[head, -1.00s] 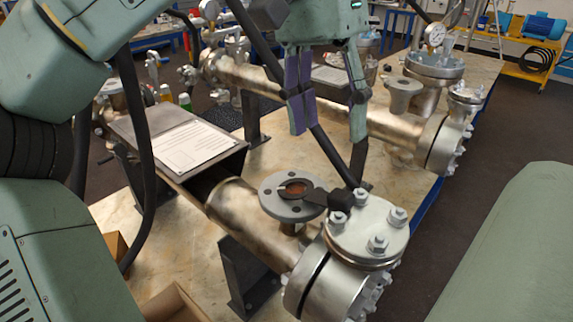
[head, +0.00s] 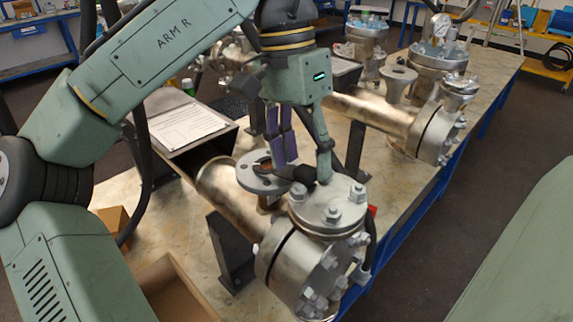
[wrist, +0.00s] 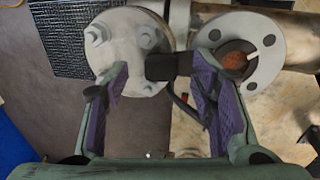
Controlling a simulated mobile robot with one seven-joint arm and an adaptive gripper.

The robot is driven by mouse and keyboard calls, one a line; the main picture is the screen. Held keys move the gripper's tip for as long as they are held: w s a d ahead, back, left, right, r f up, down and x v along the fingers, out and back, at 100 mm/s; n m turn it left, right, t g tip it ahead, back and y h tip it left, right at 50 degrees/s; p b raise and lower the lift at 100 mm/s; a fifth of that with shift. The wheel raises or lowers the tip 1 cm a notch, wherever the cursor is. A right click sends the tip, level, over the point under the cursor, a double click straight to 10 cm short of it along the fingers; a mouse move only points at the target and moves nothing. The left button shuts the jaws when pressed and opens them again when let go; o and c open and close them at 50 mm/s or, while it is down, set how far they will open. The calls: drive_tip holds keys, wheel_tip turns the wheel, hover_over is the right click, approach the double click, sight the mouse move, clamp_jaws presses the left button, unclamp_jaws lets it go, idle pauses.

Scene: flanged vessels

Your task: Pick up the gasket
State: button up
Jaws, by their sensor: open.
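The gasket appears to be a thin dark ring lying over the bore of the grey open flange (head: 250,180), with a tab ending in a black grip block (head: 303,174). In the wrist view the black block (wrist: 160,67) lies between my finger pads, and the dark ring edge (wrist: 232,46) shows around the reddish-brown bore. My gripper (head: 304,168) is open, pointing down, its purple-padded fingers on either side of the block. I cannot tell whether either finger touches it. The fingers partly hide the ring and tab in the head view.
A bolted vessel end (head: 325,210) stands right beside the block, its cover studs close to my fingers. A second flanged vessel (head: 372,115) lies behind. A sheet of paper (head: 185,125) lies on the left housing. An open cardboard box (head: 170,285) sits at the front.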

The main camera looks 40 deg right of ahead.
drive_tip(key=shift+s+f, duration=0.15)
drive_tip(key=shift+f, duration=0.5)
drive_tip(key=c, duration=1)
drive_tip(key=shift+c, duration=0.2)
drive_tip(key=shift+r, duration=0.15)
